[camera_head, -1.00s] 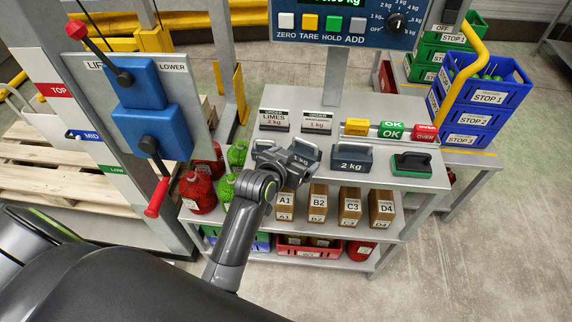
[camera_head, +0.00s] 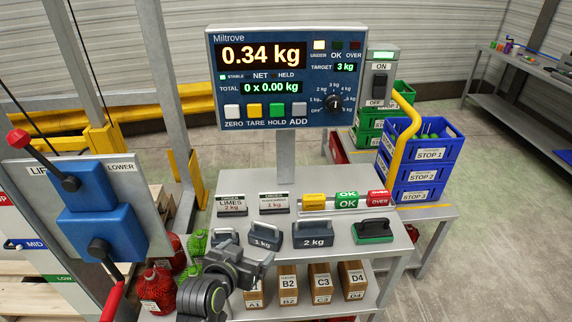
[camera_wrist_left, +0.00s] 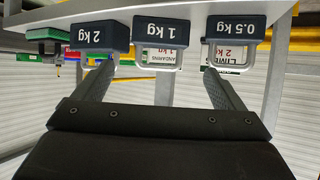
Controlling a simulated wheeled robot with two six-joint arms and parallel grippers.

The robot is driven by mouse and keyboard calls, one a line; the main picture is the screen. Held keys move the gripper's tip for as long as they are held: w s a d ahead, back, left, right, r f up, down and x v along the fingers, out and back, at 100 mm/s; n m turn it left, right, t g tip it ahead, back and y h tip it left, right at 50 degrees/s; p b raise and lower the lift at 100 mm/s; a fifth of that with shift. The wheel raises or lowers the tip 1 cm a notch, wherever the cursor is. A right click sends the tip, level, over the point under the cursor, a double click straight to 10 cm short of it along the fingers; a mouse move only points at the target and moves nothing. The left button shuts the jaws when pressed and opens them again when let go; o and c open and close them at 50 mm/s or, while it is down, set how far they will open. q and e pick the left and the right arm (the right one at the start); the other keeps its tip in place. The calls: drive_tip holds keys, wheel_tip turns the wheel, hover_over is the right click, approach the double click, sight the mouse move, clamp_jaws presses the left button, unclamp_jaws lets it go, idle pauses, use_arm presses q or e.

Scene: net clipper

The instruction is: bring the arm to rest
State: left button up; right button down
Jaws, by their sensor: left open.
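My left gripper (camera_head: 240,262) is open and empty, in front of the near edge of the weighing stand's top shelf. In the left wrist view its two fingers (camera_wrist_left: 158,82) are spread, with nothing between them. The dark 1 kg weight (camera_head: 265,240) stands on the shelf just beyond it, apart from the fingers. It also shows in the wrist view (camera_wrist_left: 160,33). The 2 kg weight (camera_head: 312,238) is to its right and the 0.5 kg weight (camera_wrist_left: 236,27) on its other side. My right gripper is not in view.
A display (camera_head: 265,75) reads 0.34 kg. A green-and-black block (camera_head: 373,233) sits right of the weights. Boxes (camera_head: 320,285) fill the lower shelf. A lever panel (camera_head: 95,210) stands at left, red net bags (camera_head: 157,290) beside it.

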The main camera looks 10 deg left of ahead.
use_arm(q)
drive_tip(key=s+a+f+n+g+y, duration=0.1)
drive_tip(key=s+a+f+g, duration=0.2)
drive_tip(key=s, duration=0.6)
drive_tip(key=s+a+f+g+y, duration=0.1)
drive_tip(key=s+a+f+g, duration=0.15)
drive_tip(key=s+a, duration=0.4)
drive_tip(key=s+a+f+n+g+y, duration=0.1)
drive_tip(key=s+a+f+g, duration=0.15)
drive_tip(key=s, duration=0.75)
wheel_tip(320, 180, down, 26)
drive_tip(key=s+a+g, duration=0.1)
drive_tip(key=s+g, duration=0.1)
drive_tip(key=s+d+f+g, duration=0.1)
drive_tip(key=s+f, duration=1.3)
drive_tip(key=shift+h, duration=0.3)
